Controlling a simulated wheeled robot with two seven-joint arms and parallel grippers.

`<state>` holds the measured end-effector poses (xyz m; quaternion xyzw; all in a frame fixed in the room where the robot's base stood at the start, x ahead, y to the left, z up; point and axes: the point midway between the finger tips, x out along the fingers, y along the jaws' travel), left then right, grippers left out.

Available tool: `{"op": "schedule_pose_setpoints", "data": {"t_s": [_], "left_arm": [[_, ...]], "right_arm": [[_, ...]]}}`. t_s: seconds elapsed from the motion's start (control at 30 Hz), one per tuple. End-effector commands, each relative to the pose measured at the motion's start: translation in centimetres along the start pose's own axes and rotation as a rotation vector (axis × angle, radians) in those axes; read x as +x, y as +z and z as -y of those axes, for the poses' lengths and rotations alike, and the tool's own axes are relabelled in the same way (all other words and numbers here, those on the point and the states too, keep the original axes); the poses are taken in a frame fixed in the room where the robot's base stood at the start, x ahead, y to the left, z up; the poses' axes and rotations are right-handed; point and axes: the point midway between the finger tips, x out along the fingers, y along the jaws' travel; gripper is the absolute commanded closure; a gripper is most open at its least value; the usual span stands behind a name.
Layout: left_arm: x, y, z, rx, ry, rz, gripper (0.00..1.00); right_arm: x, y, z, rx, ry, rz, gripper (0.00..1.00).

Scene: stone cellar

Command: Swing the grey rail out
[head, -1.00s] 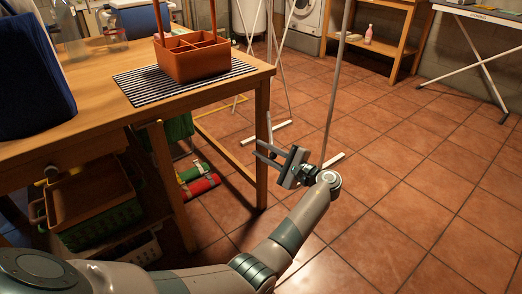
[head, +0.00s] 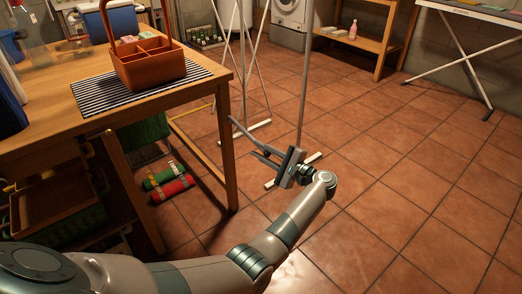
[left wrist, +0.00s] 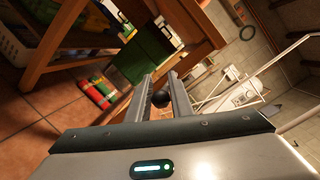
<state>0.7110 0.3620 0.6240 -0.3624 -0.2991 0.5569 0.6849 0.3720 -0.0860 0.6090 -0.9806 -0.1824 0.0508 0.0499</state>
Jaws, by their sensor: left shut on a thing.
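The grey rail (head: 244,132) shows in the head view as a thin bar. It runs from my left gripper (head: 261,153) up and left toward the table leg, near the white drying rack's legs. In the left wrist view a dark round knob (left wrist: 160,98) sits between the fingers of the left gripper (left wrist: 161,92), which are shut on it. The knob appears to be the rail's near end; the bar behind it is hidden there. The gripper is low over the tiles, right of the table leg. My right gripper is not in view.
A wooden table (head: 150,105) with an orange caddy (head: 147,62) stands at left. Red and green rolls (head: 172,189) lie under it. A tall thin grey pole (head: 304,80) and white floor feet (head: 293,171) are close to the gripper. Floor at right is clear.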

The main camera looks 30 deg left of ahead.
Motion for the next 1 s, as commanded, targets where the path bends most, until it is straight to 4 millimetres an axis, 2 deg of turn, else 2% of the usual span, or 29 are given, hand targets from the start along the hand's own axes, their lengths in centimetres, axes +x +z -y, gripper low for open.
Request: {"op": "schedule_pose_setpoints", "data": {"t_s": [0.03, 0.43, 0.47, 0.5, 0.53, 1.0], "left_arm": [[-0.5, -0.55, -0.97, 0.014, 0.01, -0.014, 1.0], [-0.49, -0.56, -0.96, 0.013, 0.01, -0.015, 1.0], [-0.49, -0.56, -0.96, 0.013, 0.01, -0.015, 0.76], [-0.48, -0.55, -0.94, 0.013, 0.009, -0.015, 0.66], [-0.46, -0.53, -0.9, 0.012, 0.009, -0.014, 0.61], [-0.23, -0.2, -0.35, 0.004, 0.005, -0.006, 0.61]], "right_arm": [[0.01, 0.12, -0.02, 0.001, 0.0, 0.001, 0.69], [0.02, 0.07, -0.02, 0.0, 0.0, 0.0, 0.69], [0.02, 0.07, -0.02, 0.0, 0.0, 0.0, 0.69], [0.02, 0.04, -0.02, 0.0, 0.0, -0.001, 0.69], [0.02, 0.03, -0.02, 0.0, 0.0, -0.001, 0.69], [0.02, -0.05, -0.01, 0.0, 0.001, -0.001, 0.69]]}}
